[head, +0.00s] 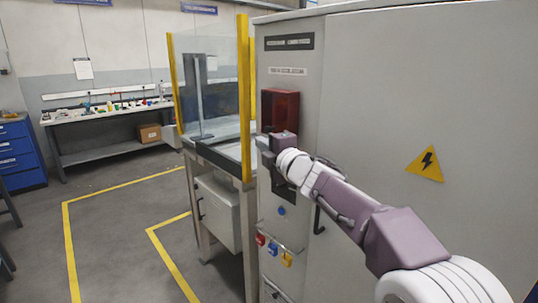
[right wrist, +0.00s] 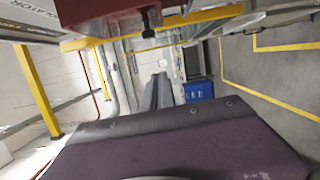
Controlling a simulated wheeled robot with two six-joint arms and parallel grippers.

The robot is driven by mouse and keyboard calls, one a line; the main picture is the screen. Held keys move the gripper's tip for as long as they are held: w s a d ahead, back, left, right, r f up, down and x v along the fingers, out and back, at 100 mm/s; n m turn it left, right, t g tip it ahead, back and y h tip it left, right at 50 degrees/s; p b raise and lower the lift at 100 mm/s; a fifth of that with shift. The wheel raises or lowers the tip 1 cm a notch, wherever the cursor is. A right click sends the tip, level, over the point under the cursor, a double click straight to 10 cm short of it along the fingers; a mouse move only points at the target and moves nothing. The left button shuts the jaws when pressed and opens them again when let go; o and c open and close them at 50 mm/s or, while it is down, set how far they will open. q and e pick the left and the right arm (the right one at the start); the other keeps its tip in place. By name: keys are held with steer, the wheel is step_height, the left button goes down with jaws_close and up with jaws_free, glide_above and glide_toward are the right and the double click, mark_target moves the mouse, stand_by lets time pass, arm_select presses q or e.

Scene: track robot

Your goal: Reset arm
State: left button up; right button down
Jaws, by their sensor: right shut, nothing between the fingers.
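My right arm reaches in from the lower right of the head view. Its right gripper (head: 264,143) is at the narrow front panel of a grey cabinet (head: 360,100), just below a dark red box (head: 280,108). It partly covers a black plate (head: 284,187) on that panel; whether it touches the panel I cannot tell. In the right wrist view the gripper's grey fingers (right wrist: 158,92) are together with nothing between them. My left gripper is in neither view.
Red, blue and yellow padlocks (head: 286,259) hang on a rail below a blue knob (head: 281,211). A yellow-framed glass guard (head: 210,85) stands left of the cabinet. A workbench (head: 75,117) and blue drawers (head: 17,152) stand further left. The yellow-lined floor (head: 120,215) is open.

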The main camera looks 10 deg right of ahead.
steer(key=s+d+f+m+g+h, duration=0.2)
steer(key=s+d+f+m+g, duration=0.25)
steer(key=f, duration=0.75)
steer(key=s+d+f+m+g+h, duration=0.2)
steer(key=s+d+f+m+h, duration=0.15)
steer(key=s+f+m, duration=0.55)
steer(key=s+d+f+m+g+h, duration=0.25)
steer(key=s+d+f, duration=0.25)
steer(key=f, duration=0.9)
steer(key=s+f+m+g+y, duration=0.1)
steer(key=s+f+m+g, duration=0.25)
steer(key=s, duration=0.45)
steer(key=s+f+m+g, duration=0.3)
steer(key=s+f+m, duration=0.1)
steer(key=s, duration=0.3)
step_height(320, 180, up, 13)
steer(key=p, duration=1.3)
steer(key=shift+w+a+p, duration=0.2)
steer(key=shift+a+p, duration=0.1)
steer(key=shift+a, duration=0.05)
